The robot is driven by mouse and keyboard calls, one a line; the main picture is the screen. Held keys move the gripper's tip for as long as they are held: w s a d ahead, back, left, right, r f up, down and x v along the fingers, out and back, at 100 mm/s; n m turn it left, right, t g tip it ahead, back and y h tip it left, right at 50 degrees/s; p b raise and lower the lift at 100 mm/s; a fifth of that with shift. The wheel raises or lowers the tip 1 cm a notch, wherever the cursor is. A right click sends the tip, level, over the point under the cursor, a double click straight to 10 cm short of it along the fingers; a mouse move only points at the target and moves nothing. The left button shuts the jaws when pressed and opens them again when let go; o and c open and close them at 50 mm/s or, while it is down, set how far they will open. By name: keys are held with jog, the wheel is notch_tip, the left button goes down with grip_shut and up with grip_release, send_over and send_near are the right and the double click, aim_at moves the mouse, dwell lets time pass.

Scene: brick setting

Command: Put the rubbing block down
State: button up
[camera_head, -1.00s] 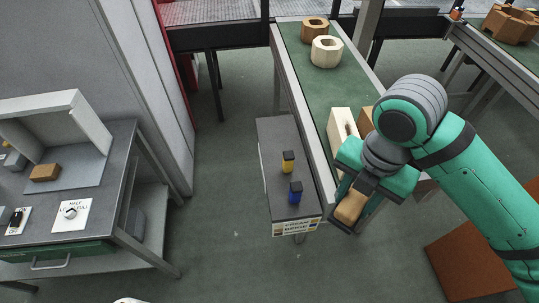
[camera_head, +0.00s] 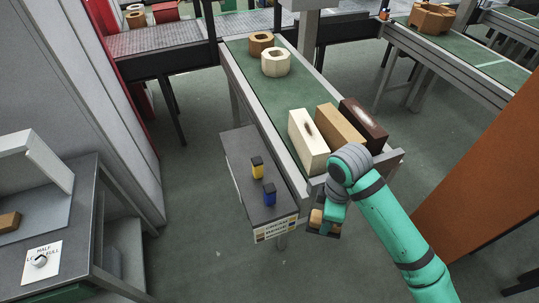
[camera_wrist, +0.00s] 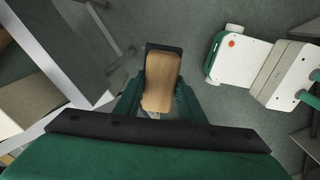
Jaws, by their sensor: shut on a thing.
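The rubbing block (camera_head: 317,217), tan wood on a dark base, is in my gripper (camera_head: 326,216), below the near end of the green conveyor. In the wrist view the block (camera_wrist: 161,80) sits between the two green fingers of my gripper (camera_wrist: 158,98), which is shut on it.
A grey side shelf (camera_head: 238,150) with a yellow-topped piece (camera_head: 257,168) and a blue one (camera_head: 269,194) lies left of the block. The conveyor (camera_head: 262,90) carries cream (camera_head: 308,140), tan (camera_head: 340,127) and dark brown (camera_head: 364,125) slabs. A grey bench (camera_head: 85,205) stands at left.

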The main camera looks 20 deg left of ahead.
jog(key=w+d+f+m, duration=0.1)
jog(key=w+f+m, duration=0.3)
jog(key=f+m, duration=0.5)
jog(key=w+d+f+m, duration=0.2)
jog(key=w+f+m, duration=0.2)
jog(key=f+m, duration=0.5)
notch_tip(320, 180, down, 3)
jog(key=shift+d+f+m, duration=0.1)
jog(key=shift+d+m, duration=0.1)
jog(key=shift+m, duration=0.1)
